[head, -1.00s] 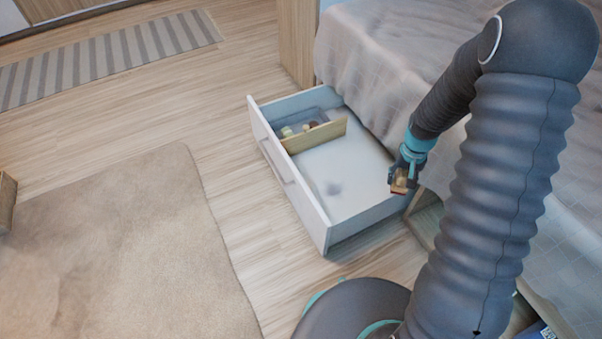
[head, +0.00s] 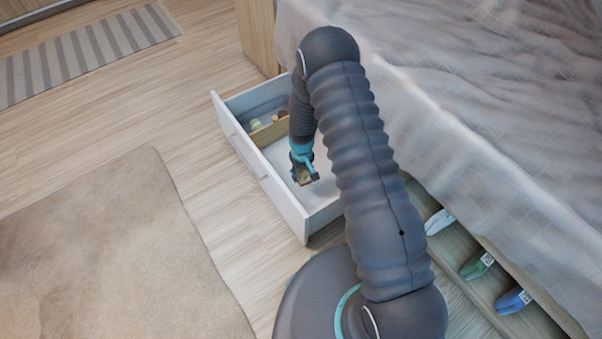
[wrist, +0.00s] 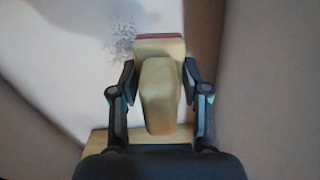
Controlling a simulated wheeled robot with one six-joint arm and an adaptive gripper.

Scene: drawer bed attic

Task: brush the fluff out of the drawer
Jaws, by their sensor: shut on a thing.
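The open drawer (head: 287,210) is pulled out from under the bed, white inside, with a wooden divider (head: 268,131) across it. My gripper (head: 305,177) is over the drawer's front section. It is shut on the brush (wrist: 158,90), a pale wooden one with a reddish edge at its far end. In the wrist view a patch of grey fluff (wrist: 121,42) lies on the white drawer floor, just left of the brush head. In the head view the fluff cannot be seen, hidden by my arm and gripper. I cannot tell whether the brush touches the floor.
Small objects (head: 262,122) lie behind the divider. The bed (head: 450,90) with its draped cover stands to the right. Several shoe-like items (head: 478,265) lie in a low wooden compartment under it. A beige rug (head: 100,260) and open floor lie to the left.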

